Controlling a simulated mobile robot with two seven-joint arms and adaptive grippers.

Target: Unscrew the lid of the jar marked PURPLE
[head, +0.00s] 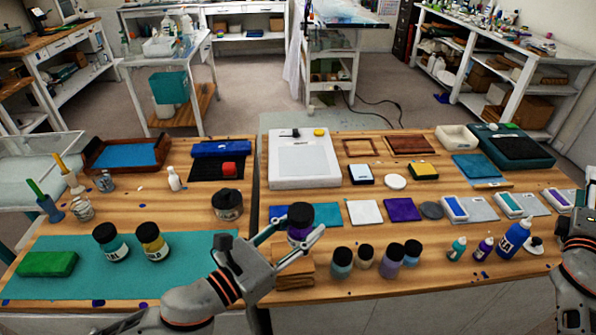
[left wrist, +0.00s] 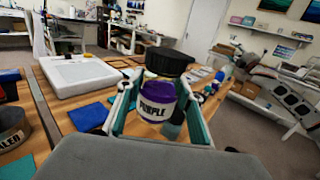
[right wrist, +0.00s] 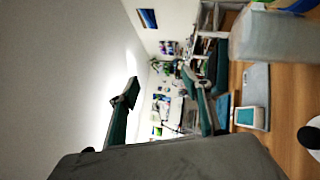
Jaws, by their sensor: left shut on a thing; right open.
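The jar marked PURPLE (left wrist: 156,103) has a purple and white label and a black lid (left wrist: 170,63), which is on it. My left gripper (head: 298,236) is shut around the jar's body, below the lid. The jar (head: 299,231) also shows in the head view, upright, at the middle of the table near the front; whether it touches the table is hidden. My right arm is at the far right edge of the head view. My right gripper (right wrist: 165,98) is open and empty in the right wrist view, well apart from the jar.
Several dark-lidded jars (head: 392,262) stand just right of the held jar. A stack of wooden blocks (head: 294,272) is under my left gripper. Two jars (head: 151,242) stand on the teal mat (head: 190,262) at left. A blue bottle (head: 514,238) is near my right arm.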

